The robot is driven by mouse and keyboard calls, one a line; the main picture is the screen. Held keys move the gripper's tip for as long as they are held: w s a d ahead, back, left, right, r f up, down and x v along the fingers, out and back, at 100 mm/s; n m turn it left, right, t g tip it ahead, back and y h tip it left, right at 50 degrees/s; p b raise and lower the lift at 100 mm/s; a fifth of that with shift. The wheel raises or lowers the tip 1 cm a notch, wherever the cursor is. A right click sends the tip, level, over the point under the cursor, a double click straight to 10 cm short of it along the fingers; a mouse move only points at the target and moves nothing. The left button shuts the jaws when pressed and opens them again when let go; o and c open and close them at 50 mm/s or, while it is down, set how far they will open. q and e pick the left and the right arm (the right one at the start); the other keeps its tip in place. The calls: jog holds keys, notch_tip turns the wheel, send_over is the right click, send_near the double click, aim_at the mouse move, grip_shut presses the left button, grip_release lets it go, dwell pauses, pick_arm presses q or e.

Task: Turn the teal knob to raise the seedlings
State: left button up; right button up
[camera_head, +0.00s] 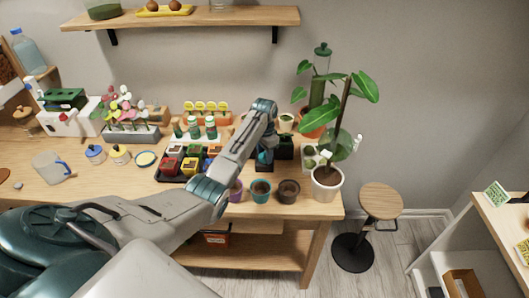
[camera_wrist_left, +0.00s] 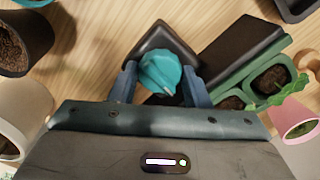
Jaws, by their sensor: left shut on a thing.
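The teal knob (camera_wrist_left: 160,72) sits on a dark square base (camera_wrist_left: 158,38) in the left wrist view. My left gripper (camera_wrist_left: 160,84) is shut on the knob, with one blue finger on each side of it. In the head view my left arm reaches over the table, and the gripper (camera_head: 264,160) points down beside a dark box (camera_head: 285,147); the arm and fingers mostly hide the knob there. In the wrist view a dark slab (camera_wrist_left: 238,48) and a green tray with soil cells (camera_wrist_left: 268,82) lie right of the knob. A small green seedling (camera_wrist_left: 290,88) shows by the tray. My right gripper is not in view.
A teal pot (camera_head: 260,191), a dark pot (camera_head: 289,191) and a white pot with a tall plant (camera_head: 327,186) line the table's front right edge. A black tray of colourful pots (camera_head: 172,177) is left of my gripper. A stool (camera_head: 380,202) stands right.

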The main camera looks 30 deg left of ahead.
pick_arm(q)
jog(key=m+p, duration=0.1)
jog(key=m, duration=0.2)
jog(key=shift+r+p, duration=0.2)
jog(key=shift+p, duration=0.1)
jog(key=m+p, duration=0.1)
jog(key=m, duration=0.4)
jog(key=m+p, duration=0.1)
jog(key=m, duration=0.3)
jog(key=shift+w, duration=0.1)
jog(key=shift+f+m, duration=0.1)
jog(key=shift+m, duration=2.1)
jog(key=o, duration=0.7)
